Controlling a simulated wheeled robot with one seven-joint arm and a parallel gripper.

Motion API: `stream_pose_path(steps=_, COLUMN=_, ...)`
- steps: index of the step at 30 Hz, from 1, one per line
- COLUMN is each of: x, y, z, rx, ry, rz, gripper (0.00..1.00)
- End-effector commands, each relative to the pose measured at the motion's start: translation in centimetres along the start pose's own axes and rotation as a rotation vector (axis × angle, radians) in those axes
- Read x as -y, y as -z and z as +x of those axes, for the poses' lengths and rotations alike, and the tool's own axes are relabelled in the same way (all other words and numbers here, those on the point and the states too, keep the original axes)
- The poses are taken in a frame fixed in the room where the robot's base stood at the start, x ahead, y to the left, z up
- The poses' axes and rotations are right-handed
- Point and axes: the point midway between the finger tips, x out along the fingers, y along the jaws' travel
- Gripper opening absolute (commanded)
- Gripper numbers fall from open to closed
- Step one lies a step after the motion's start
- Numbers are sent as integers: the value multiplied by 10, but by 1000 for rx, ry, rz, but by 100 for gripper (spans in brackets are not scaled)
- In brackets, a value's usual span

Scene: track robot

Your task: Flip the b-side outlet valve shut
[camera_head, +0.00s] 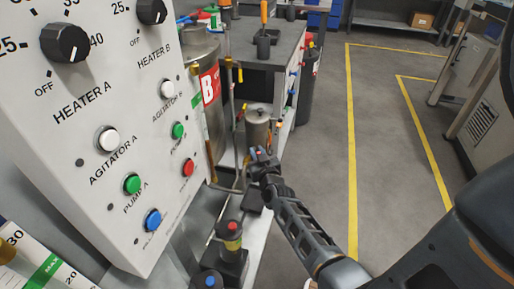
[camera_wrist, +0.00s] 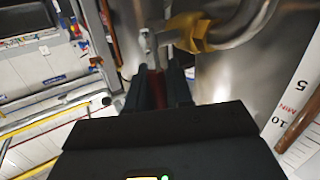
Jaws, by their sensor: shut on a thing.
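The metal tank (camera_head: 209,87) with a red "B" label stands behind the control panel in the head view. My gripper (camera_head: 264,158) is low and to the right of it, by a smaller metal canister (camera_head: 258,117). In the wrist view, my gripper (camera_wrist: 157,88) has its two dark fingers on either side of a red handle (camera_wrist: 157,90) and is shut on it. The handle appears to be the outlet valve's lever. A brass-coloured fitting (camera_wrist: 188,33) on a curved metal pipe is just beyond the fingers. The valve body is mostly hidden, and the lever's angle is unclear.
The control panel (camera_head: 110,120) with knobs and buttons fills the left of the head view. A pump-like unit (camera_head: 231,240) with a red top stands below my gripper. A dark-topped bench (camera_head: 265,45) stands behind. The floor (camera_head: 310,180) to the right is clear.

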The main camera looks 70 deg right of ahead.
Motion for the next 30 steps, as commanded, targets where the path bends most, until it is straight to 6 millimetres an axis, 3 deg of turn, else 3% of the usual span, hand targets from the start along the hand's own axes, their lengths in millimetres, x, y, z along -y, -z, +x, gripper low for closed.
stream_pose_path(steps=2, x=-1, y=7, z=1, rx=25, ry=4, rz=14, gripper=0)
stream_pose_path(steps=26, x=-4, y=-2, z=7, rx=149, ry=22, rz=98, gripper=0)
stream_pose_path(steps=27, x=-4, y=-2, z=7, rx=149, ry=22, rz=98, gripper=24)
stream_pose_path(steps=30, x=-4, y=-2, z=7, rx=149, ry=22, rz=98, gripper=34)
